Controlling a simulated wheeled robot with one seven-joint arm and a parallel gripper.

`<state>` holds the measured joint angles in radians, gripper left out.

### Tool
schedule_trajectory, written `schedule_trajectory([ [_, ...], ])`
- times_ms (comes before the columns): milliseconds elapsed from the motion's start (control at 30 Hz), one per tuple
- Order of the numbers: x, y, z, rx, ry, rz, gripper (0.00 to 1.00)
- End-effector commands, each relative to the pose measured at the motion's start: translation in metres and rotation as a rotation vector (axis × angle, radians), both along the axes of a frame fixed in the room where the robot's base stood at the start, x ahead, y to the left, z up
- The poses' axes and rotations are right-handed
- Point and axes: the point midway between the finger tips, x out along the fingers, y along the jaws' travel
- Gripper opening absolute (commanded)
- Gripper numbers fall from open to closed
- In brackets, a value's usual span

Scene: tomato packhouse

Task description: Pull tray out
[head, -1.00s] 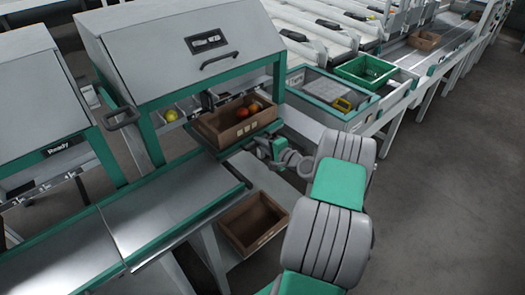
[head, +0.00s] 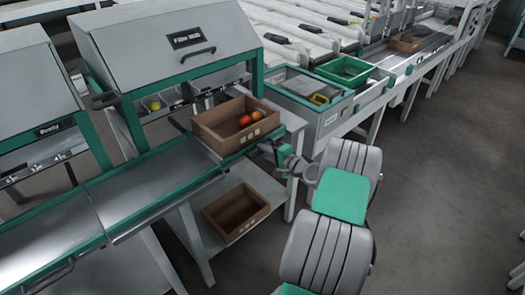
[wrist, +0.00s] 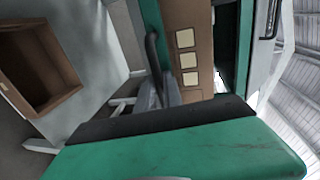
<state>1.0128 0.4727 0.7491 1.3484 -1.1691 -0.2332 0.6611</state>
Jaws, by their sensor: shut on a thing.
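The tray (head: 232,158) shows as a green edge beneath a brown wooden box (head: 222,141) at the front of the hooded machine. The box holds a few red and orange tomatoes (head: 250,117) and stands mostly clear of the hood. My gripper (head: 273,151) is at the tray's front right edge and is shut on the tray. In the wrist view, the box's side with pale labels (wrist: 188,61) and a dark curved handle (wrist: 154,58) show close by the green tray edge (wrist: 149,16). The green and black hand hides the exact grip.
A second brown box (head: 236,210), seemingly empty, sits on the lower shelf. A grey belt (head: 150,190) runs at left. A green crate (head: 344,70) stands on the line at back right. The floor at right is clear.

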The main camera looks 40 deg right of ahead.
Motion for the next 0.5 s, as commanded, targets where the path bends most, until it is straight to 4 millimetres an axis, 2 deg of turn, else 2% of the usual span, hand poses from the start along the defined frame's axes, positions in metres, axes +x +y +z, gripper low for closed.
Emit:
schedule_trajectory([
  [233,-0.0001,0.0011,-0.0005,0.001,0.001,0.003,0.0],
  [267,-0.0001,0.0011,-0.0005,0.001,0.001,0.003,0.13],
  [500,0.0,0.0008,-0.0003,0.0,0.0,0.002,0.32],
])
